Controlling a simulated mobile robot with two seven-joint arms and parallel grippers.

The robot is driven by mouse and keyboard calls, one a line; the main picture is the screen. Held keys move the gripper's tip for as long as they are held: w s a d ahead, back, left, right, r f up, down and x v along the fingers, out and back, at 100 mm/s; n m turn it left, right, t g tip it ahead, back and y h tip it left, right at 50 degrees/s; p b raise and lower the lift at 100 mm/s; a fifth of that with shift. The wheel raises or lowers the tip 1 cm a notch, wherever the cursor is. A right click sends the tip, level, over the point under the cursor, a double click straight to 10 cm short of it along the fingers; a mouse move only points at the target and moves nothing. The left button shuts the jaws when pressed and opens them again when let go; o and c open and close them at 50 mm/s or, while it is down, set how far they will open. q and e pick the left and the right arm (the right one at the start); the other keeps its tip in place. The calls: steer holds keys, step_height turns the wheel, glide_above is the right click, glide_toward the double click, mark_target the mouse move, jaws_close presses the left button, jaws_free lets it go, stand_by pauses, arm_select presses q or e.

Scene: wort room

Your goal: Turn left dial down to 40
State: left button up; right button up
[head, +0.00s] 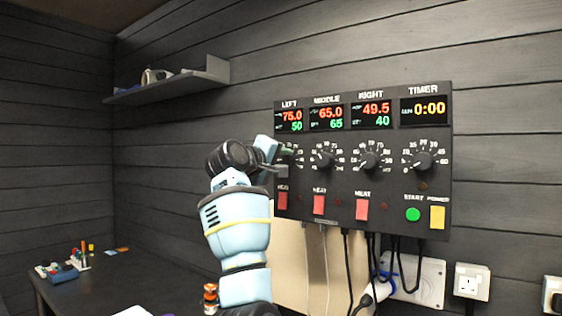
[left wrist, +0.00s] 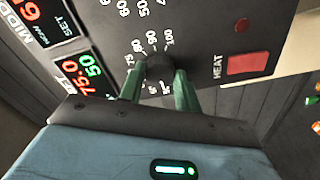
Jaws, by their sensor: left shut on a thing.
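The control panel (head: 337,205) is on the far wall, with three dials in a row and a timer dial. The left display (head: 291,120) reads 75.0 in red and 50 in green. My left gripper (head: 280,160) is at the left dial and hides most of it in the head view. In the left wrist view, the two green fingers of my left gripper (left wrist: 158,88) are shut on the dark left dial (left wrist: 158,67), one on each side. Its pointer cannot be made out. My right gripper is not in view.
The middle dial (head: 325,159) is close to the right of my gripper. A red heat switch (head: 283,201) is just below it. Black cables (head: 348,262) hang under the panel. A shelf (head: 170,88) is on the wall, and a dark table (head: 110,285) is at lower left.

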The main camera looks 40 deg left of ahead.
arm_select(q)
steer(key=n, duration=0.5)
steer(key=shift+f, duration=0.1)
steer(key=shift+n, duration=0.3)
stand_by(0.4)
steer(key=o, duration=1)
steer(key=shift+s+d, duration=0.25)
steer(key=shift+s, duration=1.7)
steer(key=shift+s+d, duration=0.2)
steer(key=shift+s, duration=1.75)
